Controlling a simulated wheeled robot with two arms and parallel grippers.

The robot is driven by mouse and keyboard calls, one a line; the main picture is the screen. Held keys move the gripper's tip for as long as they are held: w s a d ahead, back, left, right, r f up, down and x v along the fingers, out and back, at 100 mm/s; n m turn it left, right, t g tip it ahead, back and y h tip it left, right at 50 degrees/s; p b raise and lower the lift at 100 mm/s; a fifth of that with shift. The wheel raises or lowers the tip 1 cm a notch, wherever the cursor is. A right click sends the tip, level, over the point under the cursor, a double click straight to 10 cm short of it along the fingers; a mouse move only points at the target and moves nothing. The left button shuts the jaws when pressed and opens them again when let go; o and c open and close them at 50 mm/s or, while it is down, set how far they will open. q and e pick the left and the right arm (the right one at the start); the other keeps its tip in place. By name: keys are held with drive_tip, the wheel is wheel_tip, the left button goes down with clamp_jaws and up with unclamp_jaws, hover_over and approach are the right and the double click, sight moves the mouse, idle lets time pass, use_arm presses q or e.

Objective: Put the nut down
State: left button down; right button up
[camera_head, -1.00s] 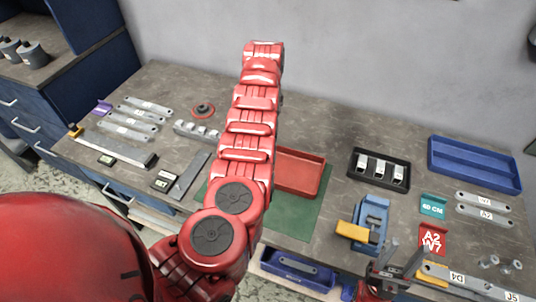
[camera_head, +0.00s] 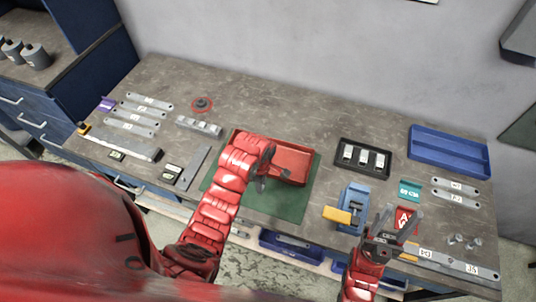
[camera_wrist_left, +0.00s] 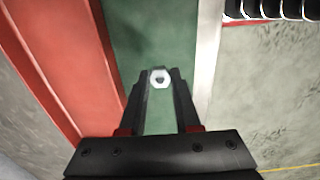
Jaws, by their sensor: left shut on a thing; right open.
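The nut (camera_wrist_left: 160,77) is a small, pale hex nut with a dark hole. My left gripper (camera_wrist_left: 160,82) is shut on it, holding it between the fingertips. In the head view my left gripper (camera_head: 263,187) is over the green mat (camera_head: 290,205), beside the front left part of the red tray (camera_head: 297,153). The nut is too small to make out there. The mat (camera_wrist_left: 150,35) lies beneath the nut in the left wrist view, and I cannot tell the exact gap. My right gripper (camera_head: 393,226) is open and empty at the front right.
A blue clamp-like fixture with a yellow part (camera_head: 352,207) stands right of the mat. A black tray (camera_head: 343,165) holds several pale blocks. A blue tray (camera_head: 440,158) is at the back right. Labelled metal bars (camera_head: 135,118) lie at the left.

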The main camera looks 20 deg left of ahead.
use_arm(q)
drive_tip(key=w+b, duration=0.4)
drive_tip(key=w+a+f+b, duration=0.1)
drive_tip(key=w+b, duration=0.2)
drive_tip(key=w, duration=0.1)
drive_tip(key=w+a+f+b, duration=0.1)
drive_tip(key=w+b, duration=0.3)
drive_tip(key=shift+w+f+b, duration=0.15)
drive_tip(key=shift+w+b, duration=0.05)
drive_tip(key=shift+b, duration=0.1)
drive_tip(key=shift+w+a+r, duration=0.1)
drive_tip(key=shift+w+r, duration=0.15)
drive_tip(key=shift+w, duration=0.25)
drive_tip(key=shift+w+a+r, duration=0.1)
drive_tip(key=shift+w+r, duration=0.1)
drive_tip(key=shift+w, duration=0.3)
drive_tip(key=shift+w+a, duration=0.1)
drive_tip(key=shift+w, duration=0.45)
drive_tip(key=shift+f+p, duration=0.2)
drive_tip(key=shift+p, duration=0.15)
wheel_tip(320, 180, down, 3)
drive_tip(key=shift+r+p, duration=0.15)
drive_tip(key=shift+p, duration=0.6)
drive_tip(key=shift+f, duration=0.2)
drive_tip(key=shift+f, duration=0.15)
